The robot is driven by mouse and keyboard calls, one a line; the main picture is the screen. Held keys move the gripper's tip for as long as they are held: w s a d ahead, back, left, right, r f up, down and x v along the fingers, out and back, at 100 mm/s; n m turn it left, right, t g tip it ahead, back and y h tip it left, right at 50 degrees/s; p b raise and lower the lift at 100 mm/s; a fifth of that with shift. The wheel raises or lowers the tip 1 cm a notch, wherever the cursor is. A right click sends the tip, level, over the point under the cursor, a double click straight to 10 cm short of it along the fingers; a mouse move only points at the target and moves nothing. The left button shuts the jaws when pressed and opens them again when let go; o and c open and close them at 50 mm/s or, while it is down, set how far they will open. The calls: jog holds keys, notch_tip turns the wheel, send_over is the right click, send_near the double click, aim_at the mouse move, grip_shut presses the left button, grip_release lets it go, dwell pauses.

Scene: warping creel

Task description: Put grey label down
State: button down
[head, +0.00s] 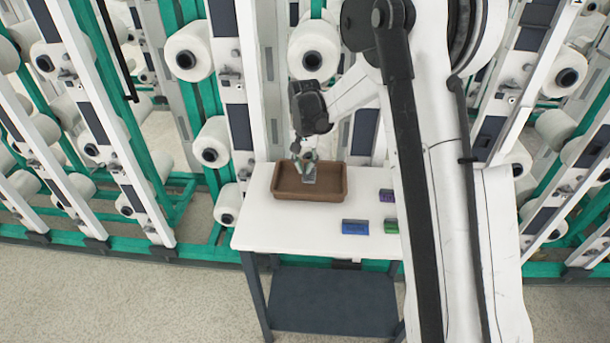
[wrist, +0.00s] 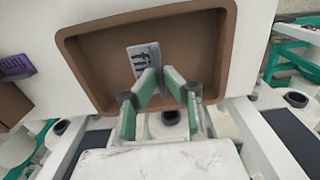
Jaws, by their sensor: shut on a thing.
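The grey label (head: 309,176) is in my gripper (head: 305,157), over the brown tray (head: 333,195) in the head view. In the wrist view the grey label (wrist: 142,62) shows dark print on its face, and my gripper's green fingers (wrist: 161,80) are at its lower right edge. My gripper is shut on the label. The label appears inside the outline of the tray (wrist: 80,70). I cannot tell whether it touches the tray floor.
The tray stands on a white table (head: 275,235). A blue block (head: 355,227), a green block (head: 391,226) and a purple block (head: 387,195) lie to its right; the purple one (wrist: 16,65) also shows in the wrist view. Creel frames with white yarn bobbins (head: 313,48) stand behind.

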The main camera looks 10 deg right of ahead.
aim_at(305, 175)
jog(key=shift+w+d+f, duration=0.15)
jog(key=shift+w+f, duration=0.15)
jog(key=shift+w, duration=0.1)
jog(key=shift+f, duration=1.95)
jog(key=c, duration=1.9)
grip_release()
jog(key=shift+o, duration=0.2)
